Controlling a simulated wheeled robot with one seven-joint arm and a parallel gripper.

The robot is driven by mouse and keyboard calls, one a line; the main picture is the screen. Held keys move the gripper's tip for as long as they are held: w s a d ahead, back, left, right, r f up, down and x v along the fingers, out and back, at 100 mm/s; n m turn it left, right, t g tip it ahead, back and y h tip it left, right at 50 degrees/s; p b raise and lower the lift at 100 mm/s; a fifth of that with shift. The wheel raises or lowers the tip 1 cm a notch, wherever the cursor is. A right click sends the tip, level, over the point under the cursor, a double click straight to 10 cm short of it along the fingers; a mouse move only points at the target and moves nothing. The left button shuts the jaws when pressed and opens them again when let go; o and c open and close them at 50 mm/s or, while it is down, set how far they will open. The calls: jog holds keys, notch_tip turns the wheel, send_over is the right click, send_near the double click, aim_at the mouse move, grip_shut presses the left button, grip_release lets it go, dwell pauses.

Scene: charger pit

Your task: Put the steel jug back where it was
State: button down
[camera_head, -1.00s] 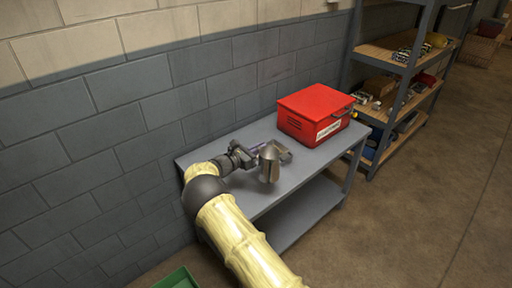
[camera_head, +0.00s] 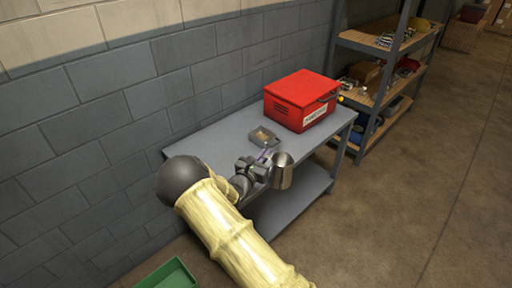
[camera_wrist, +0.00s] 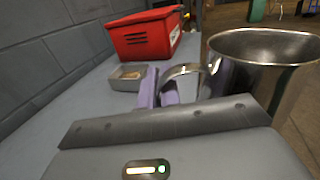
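The steel jug (camera_head: 282,172) is a shiny, open-topped metal cup with a side handle. In the head view it is at the front edge of the grey table (camera_head: 212,143), seemingly held up beside it. In the wrist view the jug (camera_wrist: 262,72) fills the right side, upright or nearly so, its handle (camera_wrist: 186,70) pointing left. My gripper (camera_head: 264,158) has pale purple fingers. In the wrist view my gripper (camera_wrist: 160,92) appears shut on the handle; the exact contact is partly hidden.
A small grey tray (camera_head: 263,137) with something brownish in it lies on the table, behind the jug. A red toolbox (camera_head: 302,98) stands at the table's right end. A green bin (camera_head: 168,275) is on the floor. Shelving (camera_head: 385,75) stands beyond the table. The table's left part is clear.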

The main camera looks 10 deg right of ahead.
aim_at(276, 187)
jog(key=s+f+n+t+y, duration=0.1)
jog(key=s+f+y, duration=0.1)
jog(key=s, duration=0.1)
jog(key=s+d+f+n+t+y, duration=0.1)
jog(key=s+f+y, duration=0.1)
jog(key=s, duration=0.2)
jog(key=s+d+f+n+y+b, duration=0.1)
jog(key=s+f+n+y, duration=0.1)
jog(key=s, duration=0.2)
jog(key=shift+d+t, duration=0.2)
jog(key=shift+t, duration=0.2)
